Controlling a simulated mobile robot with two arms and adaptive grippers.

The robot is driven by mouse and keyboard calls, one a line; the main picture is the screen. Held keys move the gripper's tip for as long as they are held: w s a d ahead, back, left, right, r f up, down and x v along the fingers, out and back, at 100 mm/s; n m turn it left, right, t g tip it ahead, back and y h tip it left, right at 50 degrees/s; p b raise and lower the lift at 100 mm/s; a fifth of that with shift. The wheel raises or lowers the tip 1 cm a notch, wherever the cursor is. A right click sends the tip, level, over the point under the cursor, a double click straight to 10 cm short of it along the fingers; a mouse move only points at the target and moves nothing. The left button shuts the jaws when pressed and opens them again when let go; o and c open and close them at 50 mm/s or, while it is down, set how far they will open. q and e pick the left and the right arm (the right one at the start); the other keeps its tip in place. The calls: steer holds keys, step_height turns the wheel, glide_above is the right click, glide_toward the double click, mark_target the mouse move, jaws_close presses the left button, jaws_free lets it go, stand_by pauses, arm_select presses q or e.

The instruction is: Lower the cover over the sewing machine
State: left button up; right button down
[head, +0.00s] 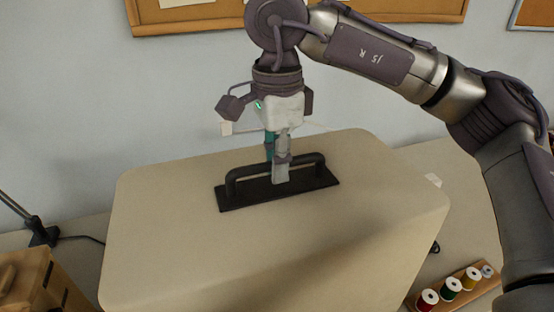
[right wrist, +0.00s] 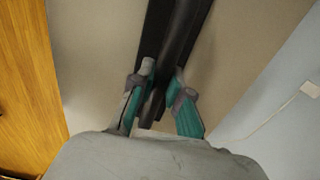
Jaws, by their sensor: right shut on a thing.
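The cover (head: 270,245) is a large beige box shape with rounded edges in the middle of the head view. A black handle (head: 318,163) on a black plate sits on its top. My right gripper (head: 278,172) comes down from above and is shut on the handle, near its middle. In the right wrist view the two fingers (right wrist: 162,105) sit on either side of the dark handle bar (right wrist: 180,40). The sewing machine does not show; the cover hides whatever is beneath it. I cannot tell how high the cover's lower edge is. My left gripper is not in view.
A wooden rack with several thread spools (head: 452,289) stands at the lower right. A brown box (head: 35,285) and a dark lamp base (head: 42,234) are at the lower left. A wall with cork boards (head: 200,14) is close behind the cover.

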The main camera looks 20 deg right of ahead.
steer(key=shift+a+f+b, duration=0.1)
steer(key=shift+f+b, duration=0.4)
stand_by(0.4)
steer(key=c, duration=1.1)
jaws_free()
steer(key=shift+o, duration=0.2)
step_height(320, 180, up, 12)
